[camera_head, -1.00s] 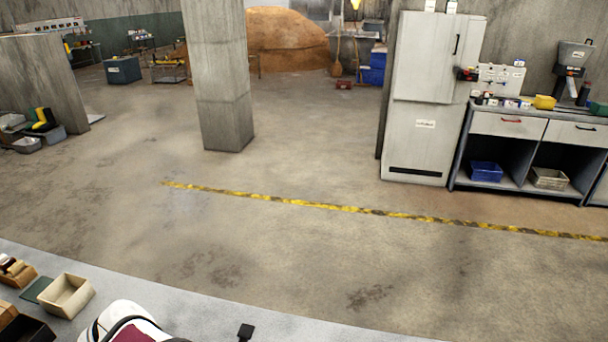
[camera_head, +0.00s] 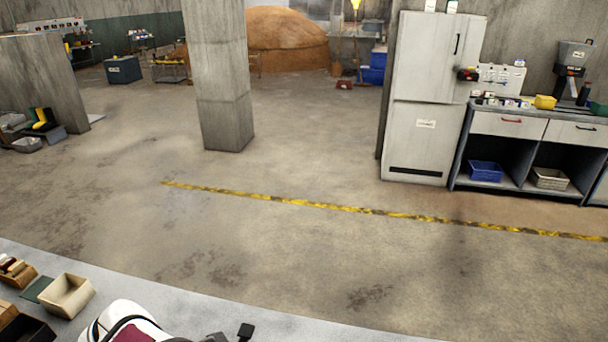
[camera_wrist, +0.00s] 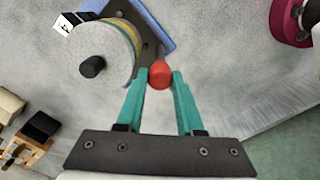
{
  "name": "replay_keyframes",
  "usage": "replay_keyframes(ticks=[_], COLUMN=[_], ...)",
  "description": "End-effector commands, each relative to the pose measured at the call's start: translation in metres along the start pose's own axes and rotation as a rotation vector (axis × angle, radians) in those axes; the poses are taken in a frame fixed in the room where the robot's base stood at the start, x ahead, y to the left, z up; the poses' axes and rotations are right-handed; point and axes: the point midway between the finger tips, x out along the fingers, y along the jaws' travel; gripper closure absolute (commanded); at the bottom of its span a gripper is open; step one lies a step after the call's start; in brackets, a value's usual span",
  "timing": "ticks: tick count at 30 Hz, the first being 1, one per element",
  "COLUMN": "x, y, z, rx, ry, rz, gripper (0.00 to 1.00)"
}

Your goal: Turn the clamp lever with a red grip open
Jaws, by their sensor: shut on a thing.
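The red grip (camera_wrist: 160,75) of the clamp lever shows in the wrist view between the two teal fingertips of my gripper (camera_wrist: 159,82). The gripper is shut on it. Just beyond is a fixture with a pale round drum (camera_wrist: 98,50), a black knob on its face and a yellow band. The drum sits by a dark plate and a blue base (camera_wrist: 152,22). The lever's arm is mostly hidden, so its angle cannot be told. In the head view neither the red grip nor the fingers can be made out.
A wooden rack with a black block (camera_wrist: 40,126) is at the wrist view's lower left. A dark red round part (camera_wrist: 291,22) is at upper right. In the head view a beige bin (camera_head: 66,295) stands on the grey bench; open floor lies beyond.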

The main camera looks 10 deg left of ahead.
Motion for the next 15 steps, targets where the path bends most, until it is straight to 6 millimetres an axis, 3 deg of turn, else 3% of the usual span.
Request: replay_keyframes(ticks=[15], x=[0.0000], y=[0.0001], z=[0.0000], rx=[-0.030], ry=[0.000], rz=[0.001], gripper=[1.00])
